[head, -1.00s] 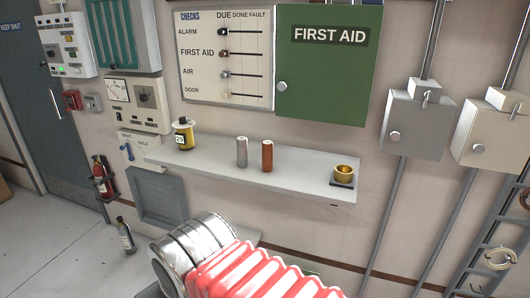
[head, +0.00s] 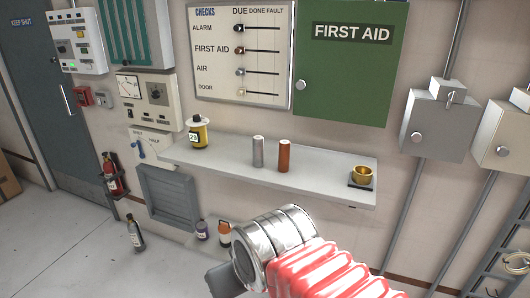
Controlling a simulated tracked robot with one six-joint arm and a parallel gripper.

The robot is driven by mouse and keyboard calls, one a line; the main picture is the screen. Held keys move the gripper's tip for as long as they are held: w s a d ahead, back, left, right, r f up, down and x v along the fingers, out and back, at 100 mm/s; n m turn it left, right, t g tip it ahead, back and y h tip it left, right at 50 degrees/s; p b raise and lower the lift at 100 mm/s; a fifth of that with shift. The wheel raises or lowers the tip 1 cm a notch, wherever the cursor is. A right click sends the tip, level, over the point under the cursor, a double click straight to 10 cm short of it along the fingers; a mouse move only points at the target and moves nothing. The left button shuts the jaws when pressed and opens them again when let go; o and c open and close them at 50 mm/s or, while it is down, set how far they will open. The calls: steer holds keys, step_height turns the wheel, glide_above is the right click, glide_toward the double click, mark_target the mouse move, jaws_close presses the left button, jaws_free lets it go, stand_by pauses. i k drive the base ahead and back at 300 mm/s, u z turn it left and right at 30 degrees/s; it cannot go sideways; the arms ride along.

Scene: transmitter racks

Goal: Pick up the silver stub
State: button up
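The silver stub (head: 258,152) is a short upright metal cylinder on the grey wall shelf (head: 325,182). A copper-brown stub (head: 284,156) stands upright just to its right, with a small gap between them. My arm, with a silver cuff and red ribbed sleeve, reaches in from the bottom edge, below and in front of the shelf. It is apart from the silver stub in the picture. My gripper's fingers do not show, so I cannot see whether they are open or shut. Nothing hides the stub.
A yellow canister (head: 198,132) stands at the shelf's left end, a brass cup (head: 361,175) on a dark base at its right end. A green first aid cabinet (head: 345,75) and a checks board (head: 240,60) hang above. Bottles (head: 134,235) and a red extinguisher (head: 112,173) are below left.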

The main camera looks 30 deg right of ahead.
mark_target(257, 141)
steer(key=u, duration=0.05)
steer(key=i, duration=1)
steer(key=z, duration=0.05)
